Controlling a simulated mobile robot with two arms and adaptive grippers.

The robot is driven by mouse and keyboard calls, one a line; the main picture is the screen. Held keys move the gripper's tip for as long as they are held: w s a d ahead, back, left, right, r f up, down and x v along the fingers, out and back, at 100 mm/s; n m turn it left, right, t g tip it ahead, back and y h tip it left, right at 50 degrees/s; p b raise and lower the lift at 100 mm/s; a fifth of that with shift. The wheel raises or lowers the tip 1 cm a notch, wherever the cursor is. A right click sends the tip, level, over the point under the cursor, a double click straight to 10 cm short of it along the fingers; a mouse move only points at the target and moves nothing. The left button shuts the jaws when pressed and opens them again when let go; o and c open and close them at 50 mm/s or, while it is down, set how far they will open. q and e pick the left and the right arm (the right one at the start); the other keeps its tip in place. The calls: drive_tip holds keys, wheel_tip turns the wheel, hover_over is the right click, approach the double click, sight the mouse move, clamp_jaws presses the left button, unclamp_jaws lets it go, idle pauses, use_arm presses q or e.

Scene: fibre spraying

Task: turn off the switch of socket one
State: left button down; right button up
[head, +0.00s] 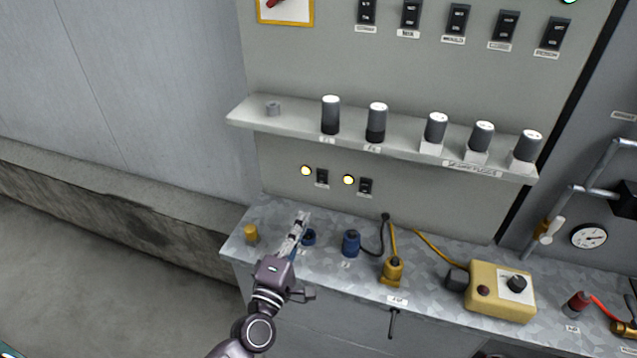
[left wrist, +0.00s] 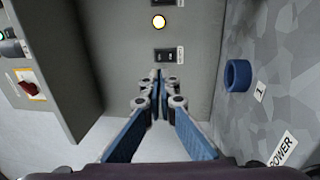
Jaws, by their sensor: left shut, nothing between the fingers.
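Two small black switches sit on the grey wall panel below the shelf, each with a lit yellow lamp at its left in the head view. The left switch (head: 322,177) has its lamp (head: 306,170) beside it; the right switch (head: 366,186) has another lamp (head: 348,180). In the left wrist view one switch (left wrist: 168,56) shows just beyond the fingertips, near a blue socket labelled 1 (left wrist: 238,75). My left gripper (head: 303,216) is shut and empty above the bench, its tips (left wrist: 158,76) pointing at the panel. Contact with the switch cannot be seen. My right gripper is not in view.
The shelf (head: 400,148) with several grey cylinders juts out above the switches.

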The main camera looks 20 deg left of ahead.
sight(323, 175)
use_arm(q)
drive_tip(key=w, duration=0.4)
drive_tip(key=w+r+p, duration=0.1)
drive_tip(key=w, duration=0.2)
drive_tip(key=w+p, duration=0.1)
drive_tip(key=w, duration=0.3)
drive_tip(key=shift+w+d+r, duration=0.25)
drive_tip(key=shift+w+r, duration=0.05)
drive_tip(key=shift+r, duration=0.05)
drive_tip(key=shift+w, duration=0.2)
drive_tip(key=shift+w+r, duration=0.15)
drive_tip(key=shift+w, duration=0.1)
drive_tip(key=shift+r, duration=0.1)
drive_tip(key=shift+s, duration=0.15)
